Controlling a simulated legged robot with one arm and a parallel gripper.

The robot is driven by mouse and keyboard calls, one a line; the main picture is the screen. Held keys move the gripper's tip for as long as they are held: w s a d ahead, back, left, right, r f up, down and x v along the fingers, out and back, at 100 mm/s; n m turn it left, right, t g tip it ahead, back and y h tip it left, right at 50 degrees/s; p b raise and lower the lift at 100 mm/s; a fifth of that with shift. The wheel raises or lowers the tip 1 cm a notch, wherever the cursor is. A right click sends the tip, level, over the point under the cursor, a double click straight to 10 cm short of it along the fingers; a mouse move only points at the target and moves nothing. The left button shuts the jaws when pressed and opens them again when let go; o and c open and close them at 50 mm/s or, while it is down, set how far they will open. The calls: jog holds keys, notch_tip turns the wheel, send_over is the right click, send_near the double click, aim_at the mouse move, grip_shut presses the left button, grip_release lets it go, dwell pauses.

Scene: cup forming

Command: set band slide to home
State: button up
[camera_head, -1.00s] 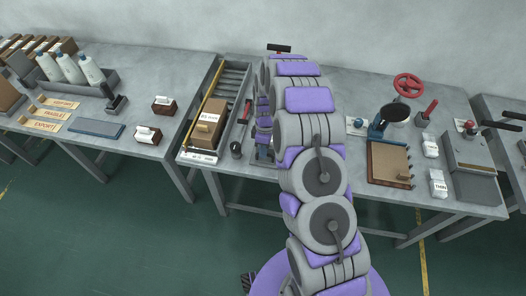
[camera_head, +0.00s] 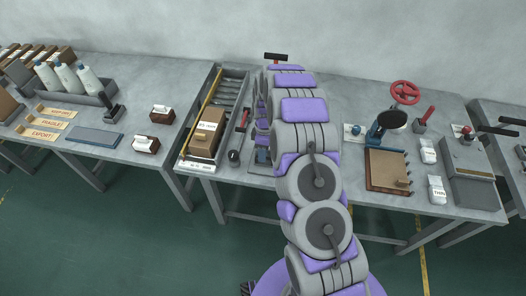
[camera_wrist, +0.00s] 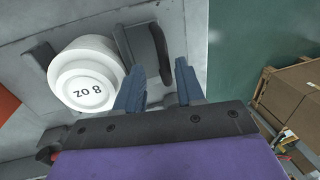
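In the wrist view the blue fingers of my gripper (camera_wrist: 158,82) stand apart, with a gap between them. A dark grey bracket-like block (camera_wrist: 148,48) lies just beyond the fingertips, its lower end in line with the gap; I cannot tell whether they touch. A round white piece marked "8 oz" (camera_wrist: 87,76) sits left of it, with another dark grey piece (camera_wrist: 38,62) on its far side. No part is labelled as the band slide, so I cannot tell which it is.
In the head view a roller conveyor (camera_head: 233,82) holds a cardboard box (camera_head: 206,133) left of my arm. A blue press (camera_head: 378,132), a red handwheel (camera_head: 405,92) and a brown board (camera_head: 386,171) stand right. The wrist view shows a cardboard box (camera_wrist: 290,92) beyond the table edge.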

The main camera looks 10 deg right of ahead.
jog(key=w+d+r+p, duration=0.1)
jog(key=w+r, duration=0.2)
jog(key=r, duration=1.4)
jog(key=shift+d+p, duration=0.2)
jog(key=shift+p, duration=0.15)
jog(key=s+a+r+m+b, duration=0.1)
jog(key=s+a+r+m, duration=0.15)
jog(key=s+r, duration=0.6)
jog(key=s+a+r+m, duration=0.1)
jog(key=s+r+m, duration=0.3)
jog(key=s, duration=0.7)
jog(key=s+d+m+h+b, duration=0.1)
jog(key=s+m, duration=0.5)
jog(key=s, duration=1.8)
jog(key=shift+s+d+r+m, duration=0.2)
jog(key=shift+s+d+m, duration=0.05)
jog(key=shift+s+m, duration=0.15)
